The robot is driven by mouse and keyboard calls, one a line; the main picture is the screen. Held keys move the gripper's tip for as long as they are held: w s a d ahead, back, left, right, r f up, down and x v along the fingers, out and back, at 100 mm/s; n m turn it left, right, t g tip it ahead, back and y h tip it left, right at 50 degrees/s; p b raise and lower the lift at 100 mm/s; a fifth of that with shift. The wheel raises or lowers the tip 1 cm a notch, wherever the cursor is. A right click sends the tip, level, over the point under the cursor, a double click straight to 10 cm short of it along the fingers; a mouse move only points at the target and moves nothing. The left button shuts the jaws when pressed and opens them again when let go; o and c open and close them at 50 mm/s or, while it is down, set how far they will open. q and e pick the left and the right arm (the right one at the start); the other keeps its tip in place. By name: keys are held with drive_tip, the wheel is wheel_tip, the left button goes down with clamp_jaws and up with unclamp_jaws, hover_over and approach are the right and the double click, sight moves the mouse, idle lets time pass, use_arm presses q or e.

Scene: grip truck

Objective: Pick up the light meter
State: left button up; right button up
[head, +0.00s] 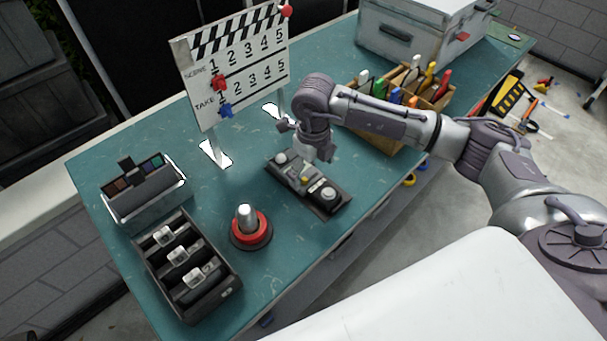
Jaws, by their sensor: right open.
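A dark tray (334,207) lies on the teal table, holding small devices. A device with a pale round dome (328,194) sits at its near right end and looks like a light meter. A similar pale round part (280,158) shows at its far left end. Between them is a grey piece with a yellow mark (304,179). I cannot tell for certain which is the light meter. My right gripper (323,156) points down just above and behind the tray's middle, open and empty. Its fingertips are small and hard to make out. My left gripper is out of view.
A clapperboard (236,66) stands behind the tray. A red-based holder (250,230), a dark slotted box (191,270) and a swatch box (146,190) are to the left. A wooden tool caddy (383,135) and a metal case (398,35) stand right and behind.

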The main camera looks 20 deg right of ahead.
sight(311, 180)
wheel_tip(311, 180, down, 4)
drive_tip(key=shift+w+r+p, duration=0.1)
drive_tip(key=shift+r+p, duration=0.1)
drive_tip(key=shift+p, duration=0.3)
drive_tip(key=shift+f, duration=0.25)
drive_tip(key=c, duration=1.2)
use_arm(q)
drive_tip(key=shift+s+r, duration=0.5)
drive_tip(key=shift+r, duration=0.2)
use_arm(e)
drive_tip(key=shift+c, duration=0.8)
drive_tip(key=shift+r, duration=0.1)
